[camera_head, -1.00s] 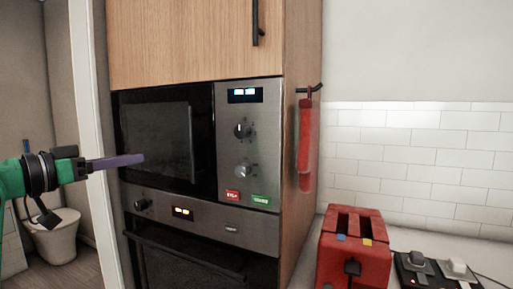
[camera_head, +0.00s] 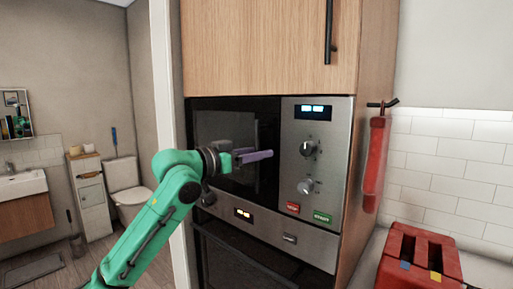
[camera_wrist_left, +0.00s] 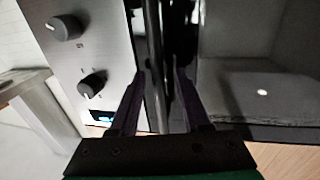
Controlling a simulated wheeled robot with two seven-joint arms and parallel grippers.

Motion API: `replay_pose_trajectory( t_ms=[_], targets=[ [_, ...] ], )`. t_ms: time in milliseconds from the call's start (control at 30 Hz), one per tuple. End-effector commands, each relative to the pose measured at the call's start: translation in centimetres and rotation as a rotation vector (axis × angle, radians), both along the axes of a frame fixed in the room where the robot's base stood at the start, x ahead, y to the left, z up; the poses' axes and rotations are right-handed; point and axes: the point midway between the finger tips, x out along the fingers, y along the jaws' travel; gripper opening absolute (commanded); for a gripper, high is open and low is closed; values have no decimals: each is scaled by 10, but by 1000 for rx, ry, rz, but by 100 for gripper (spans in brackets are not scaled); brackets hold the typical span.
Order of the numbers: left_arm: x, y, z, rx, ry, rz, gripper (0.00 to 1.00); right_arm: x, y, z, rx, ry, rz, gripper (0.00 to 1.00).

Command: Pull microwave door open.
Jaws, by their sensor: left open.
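The microwave (camera_head: 316,230) is built into a wooden cabinet, with a dark glass door (camera_head: 215,122) and a steel control panel (camera_head: 318,150) to its right. The door looks closed. My left gripper (camera_head: 270,154) is in front of the door's right part, close to the panel. In the left wrist view my left gripper (camera_wrist_left: 160,76) is open, its two purple fingers on either side of a dark upright bar (camera_wrist_left: 155,35) at the border of panel and door. Whether the fingers touch the bar I cannot tell. My right gripper is not in view.
An oven (camera_head: 255,265) sits below the microwave. A cabinet door with a black handle (camera_head: 329,35) is above. A red cloth (camera_head: 374,165) hangs on the cabinet's right side, and a red toaster (camera_head: 420,262) stands on the counter. A bathroom with a toilet (camera_head: 127,185) opens at left.

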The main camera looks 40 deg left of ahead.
Motion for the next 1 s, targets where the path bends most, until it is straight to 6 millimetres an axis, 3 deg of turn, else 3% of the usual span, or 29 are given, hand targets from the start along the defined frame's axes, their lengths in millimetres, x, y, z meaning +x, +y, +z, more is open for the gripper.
replay_pose_trajectory(
  t_ms=[133, 233, 267, 1000],
  targets=[
    [0, 0, -1, 0, 0, 0, 43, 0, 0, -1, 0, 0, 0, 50],
    [0, 0, -1, 0, 0, 0, 5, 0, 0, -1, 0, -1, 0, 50],
    [0, 0, -1, -1, 0, 0, 0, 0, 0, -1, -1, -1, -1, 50],
    [-1, 0, 0, -1, 0, 0, 0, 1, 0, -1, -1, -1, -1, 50]
  ],
)
